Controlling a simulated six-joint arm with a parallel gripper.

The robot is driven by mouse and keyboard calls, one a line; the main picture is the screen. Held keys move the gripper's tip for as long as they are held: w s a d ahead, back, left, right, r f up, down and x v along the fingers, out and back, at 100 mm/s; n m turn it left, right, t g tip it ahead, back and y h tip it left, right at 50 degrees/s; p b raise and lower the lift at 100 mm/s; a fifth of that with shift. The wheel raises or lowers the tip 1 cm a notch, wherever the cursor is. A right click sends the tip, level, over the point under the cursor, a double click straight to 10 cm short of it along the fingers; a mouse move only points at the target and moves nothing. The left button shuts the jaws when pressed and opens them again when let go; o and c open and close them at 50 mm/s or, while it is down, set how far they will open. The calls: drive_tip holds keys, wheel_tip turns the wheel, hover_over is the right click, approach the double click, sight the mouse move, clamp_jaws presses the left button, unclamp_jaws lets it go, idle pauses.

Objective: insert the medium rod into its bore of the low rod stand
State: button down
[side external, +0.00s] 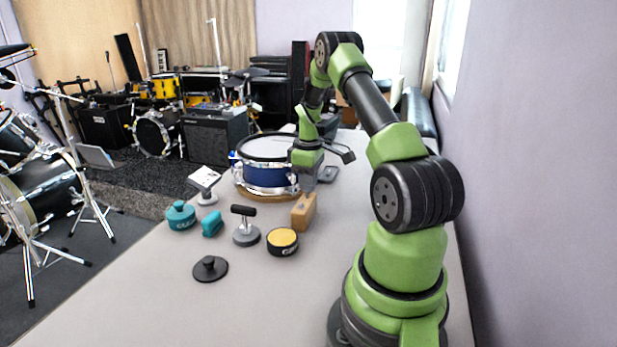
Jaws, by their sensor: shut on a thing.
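A small tan wooden block (303,214), which looks like the low rod stand, sits on the table just below my gripper. My gripper (308,187) points down over the far end of this block, close to its top. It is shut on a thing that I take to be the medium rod. The rod is too small and too covered by the fingers to make out. The bores in the block cannot be seen from here, and I cannot tell whether the rod touches the block.
A blue drum (268,178) stands close behind and left of my gripper. A yellow-topped black tin (283,241), a T-handled grey piece (246,235), a black knobbed disc (210,268), a teal pot (181,217) and a teal block (212,224) lie left. The front table is clear.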

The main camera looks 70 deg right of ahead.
drive_tip(key=shift+f, duration=0.2)
drive_tip(key=c, duration=1.1)
unclamp_jaws()
drive_tip(key=shift+c, duration=0.2)
wheel_tip(320, 180, up, 10)
